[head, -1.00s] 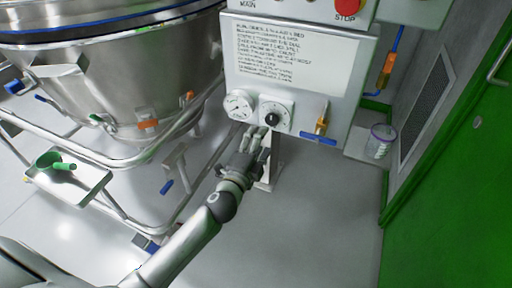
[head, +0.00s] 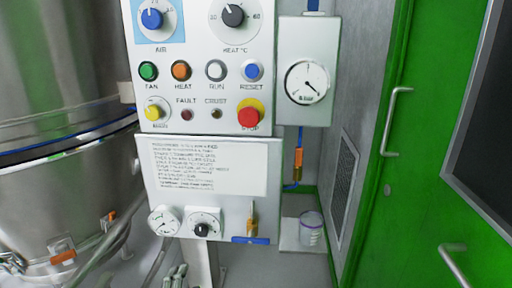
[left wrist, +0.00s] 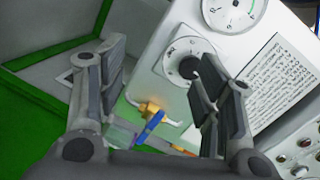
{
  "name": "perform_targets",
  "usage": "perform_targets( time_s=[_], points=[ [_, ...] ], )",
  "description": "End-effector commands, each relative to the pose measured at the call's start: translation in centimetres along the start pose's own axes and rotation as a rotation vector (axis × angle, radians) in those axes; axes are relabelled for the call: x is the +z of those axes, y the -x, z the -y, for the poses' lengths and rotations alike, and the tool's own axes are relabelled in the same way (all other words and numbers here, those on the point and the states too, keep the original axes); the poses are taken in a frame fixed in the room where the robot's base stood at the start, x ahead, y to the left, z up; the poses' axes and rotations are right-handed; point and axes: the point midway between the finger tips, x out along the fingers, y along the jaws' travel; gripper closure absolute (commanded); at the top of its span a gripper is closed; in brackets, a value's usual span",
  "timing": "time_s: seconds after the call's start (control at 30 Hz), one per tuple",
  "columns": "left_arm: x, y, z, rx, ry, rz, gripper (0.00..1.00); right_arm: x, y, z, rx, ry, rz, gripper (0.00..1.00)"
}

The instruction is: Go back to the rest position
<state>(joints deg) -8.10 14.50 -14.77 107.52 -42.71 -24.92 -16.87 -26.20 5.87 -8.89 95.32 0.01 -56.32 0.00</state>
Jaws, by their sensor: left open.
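My left gripper (head: 176,277) shows only its fingertips at the bottom edge of the head view, below the lower panel. In the left wrist view my left gripper (left wrist: 160,85) is open, and I see nothing held between its fingers. A round dial with a black knob (head: 203,228) is on the lower panel, just above the fingertips. The dial also shows in the left wrist view (left wrist: 178,58), partly behind one finger. My right gripper is in neither view.
The control panel (head: 205,122) has knobs, lit buttons and a red stop button (head: 249,113). A gauge (head: 162,221) and a blue-handled valve (head: 251,238) flank the dial. A steel vessel (head: 60,190) stands left, a green door (head: 420,170) right. A jar (head: 311,228) sits on a shelf.

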Motion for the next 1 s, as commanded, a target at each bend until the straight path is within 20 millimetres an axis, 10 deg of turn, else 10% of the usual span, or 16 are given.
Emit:
perform_targets(
  time_s=[0.2,0.5,0.67,1.0],
  points=[
    [7.1,5.3,-14.1,0.342,0.382,0.313,0.40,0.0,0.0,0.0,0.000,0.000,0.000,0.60],
    [10.7,17.9,-28.9,0.718,0.776,0.733,0.40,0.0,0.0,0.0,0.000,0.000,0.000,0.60],
    [10.5,24.9,-33.9,0.875,0.926,0.930,0.40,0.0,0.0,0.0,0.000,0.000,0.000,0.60],
    [12.4,29.6,-35.9,0.902,0.892,0.957,0.40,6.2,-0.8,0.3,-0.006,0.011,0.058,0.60]
  ],
)
